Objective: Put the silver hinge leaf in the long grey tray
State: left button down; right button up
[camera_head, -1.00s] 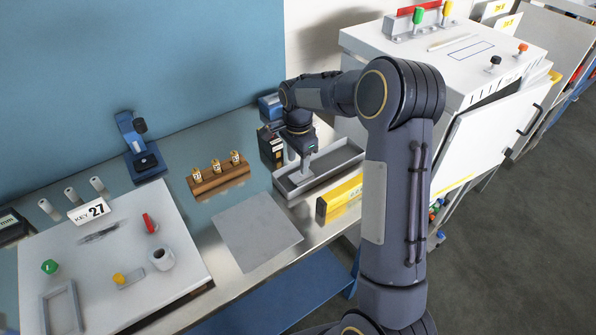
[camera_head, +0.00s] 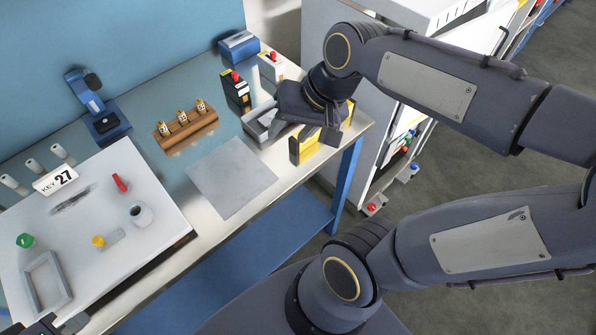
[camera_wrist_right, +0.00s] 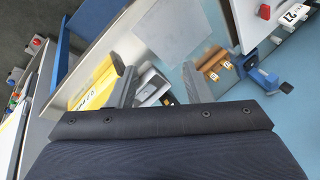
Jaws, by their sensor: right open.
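The long grey tray (camera_head: 251,127) stands near the right end of the bench, largely hidden by my right gripper (camera_head: 303,128). Part of it also shows between the fingers in the right wrist view (camera_wrist_right: 150,88). My right gripper is open above and beside the tray, and I see nothing held between its fingers. I cannot make out the silver hinge leaf for certain; much of the tray's inside is hidden.
A yellow box (camera_head: 305,147) stands in front of the tray. Two dispensers with red knobs (camera_head: 235,90) stand behind it. A wooden block (camera_head: 187,127) holds several small bottles. A flat grey sheet (camera_head: 232,177) lies clear mid-bench. The white board (camera_head: 150,190) carries several small items.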

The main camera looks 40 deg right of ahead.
jog(key=s+a+f+n+t, duration=0.1)
jog(key=s+a+f+n, duration=0.2)
jog(key=s, duration=0.4)
jog(key=shift+s+a+f+n+y, duration=0.2)
jog(key=shift+a+n+y, duration=0.1)
jog(key=shift+a+n, duration=0.3)
